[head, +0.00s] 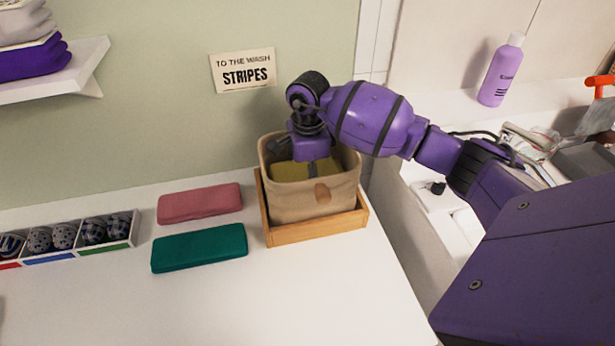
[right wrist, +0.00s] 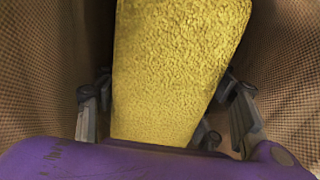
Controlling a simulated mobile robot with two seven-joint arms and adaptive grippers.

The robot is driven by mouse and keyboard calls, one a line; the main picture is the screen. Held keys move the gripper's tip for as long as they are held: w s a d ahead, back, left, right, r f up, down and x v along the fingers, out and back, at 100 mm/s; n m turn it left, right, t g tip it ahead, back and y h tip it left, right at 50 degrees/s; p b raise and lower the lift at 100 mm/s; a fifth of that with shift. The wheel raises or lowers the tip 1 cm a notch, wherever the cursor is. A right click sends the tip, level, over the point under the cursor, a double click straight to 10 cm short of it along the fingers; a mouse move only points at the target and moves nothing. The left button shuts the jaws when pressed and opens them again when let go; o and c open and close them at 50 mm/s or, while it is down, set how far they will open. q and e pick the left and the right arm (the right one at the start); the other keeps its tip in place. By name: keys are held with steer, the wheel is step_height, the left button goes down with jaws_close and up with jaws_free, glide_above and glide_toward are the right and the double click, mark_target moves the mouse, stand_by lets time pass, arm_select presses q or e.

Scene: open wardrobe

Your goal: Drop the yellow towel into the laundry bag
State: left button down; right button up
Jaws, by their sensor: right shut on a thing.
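The yellow towel (right wrist: 175,70) fills the middle of the right wrist view, between the fingers of my right gripper (right wrist: 168,112). The woven bag wall shows on both sides of it. In the head view the towel (head: 290,171) shows inside the mouth of the beige laundry bag (head: 310,203), which stands upright in a wooden tray (head: 318,230). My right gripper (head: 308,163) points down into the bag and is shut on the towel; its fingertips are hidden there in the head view. My left gripper is not in view.
A box of rolled socks (head: 78,236) is further left. A sign reading "To the wash stripes" (head: 243,71) hangs behind. A purple bottle (head: 500,72) stands at right.

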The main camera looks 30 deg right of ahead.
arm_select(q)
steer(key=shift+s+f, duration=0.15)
arm_select(e)
steer(key=shift+f, duration=0.15)
steer(key=o, duration=1)
steer(key=shift+c, duration=0.2)
steer(key=shift+c, duration=0.5)
steer(key=shift+r+p, duration=1.45)
steer(key=shift+r, duration=3.05)
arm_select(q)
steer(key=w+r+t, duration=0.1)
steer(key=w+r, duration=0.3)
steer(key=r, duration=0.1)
